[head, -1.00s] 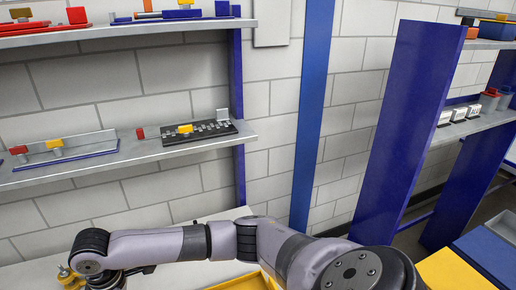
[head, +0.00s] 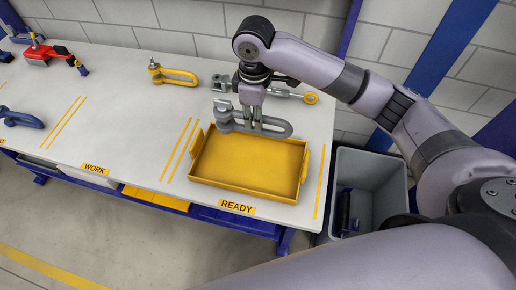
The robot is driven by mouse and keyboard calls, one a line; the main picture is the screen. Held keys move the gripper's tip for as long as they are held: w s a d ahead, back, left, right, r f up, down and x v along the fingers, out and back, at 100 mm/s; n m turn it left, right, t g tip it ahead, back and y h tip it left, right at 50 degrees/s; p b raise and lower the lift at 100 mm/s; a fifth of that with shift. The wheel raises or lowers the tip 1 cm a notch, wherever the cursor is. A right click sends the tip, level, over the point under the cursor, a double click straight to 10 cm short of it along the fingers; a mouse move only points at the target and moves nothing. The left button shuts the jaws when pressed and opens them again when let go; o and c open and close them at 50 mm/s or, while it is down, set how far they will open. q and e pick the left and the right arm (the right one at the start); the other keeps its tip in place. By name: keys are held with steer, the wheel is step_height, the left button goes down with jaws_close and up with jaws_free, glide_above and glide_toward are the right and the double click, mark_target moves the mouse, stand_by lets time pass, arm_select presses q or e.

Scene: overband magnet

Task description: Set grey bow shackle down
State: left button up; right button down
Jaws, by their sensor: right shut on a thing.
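The grey bow shackle (head: 274,128) is in the head view, at the back edge of the yellow tray (head: 245,185). My right gripper (head: 252,118) comes down from above and is shut on the shackle. The shackle lies roughly level, with its long loop to the right and its pin end to the left. It overlaps the tray's back rim in the picture; I cannot tell whether it touches the tray. The visible tray floor is bare. The tray stands behind the READY label (head: 237,207). My left gripper is not in view.
A yellow shackle (head: 178,76) and a turnbuckle with a yellow eye (head: 311,98) lie behind the tray. A blue shackle (head: 20,118) and a red tool (head: 42,54) lie at the left. A grey bin (head: 395,185) stands right of the table. The table's middle is clear.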

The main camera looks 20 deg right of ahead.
step_height(320, 180, down, 14)
steer(key=shift+d+f+p, duration=0.1)
steer(key=shift+f+p, duration=0.1)
steer(key=shift+p, duration=0.45)
steer(key=shift+f, duration=0.15)
steer(key=c, duration=1.5)
jaws_free()
step_height(320, 180, up, 12)
steer(key=shift+r+b, duration=0.15)
steer(key=shift+b, duration=0.4)
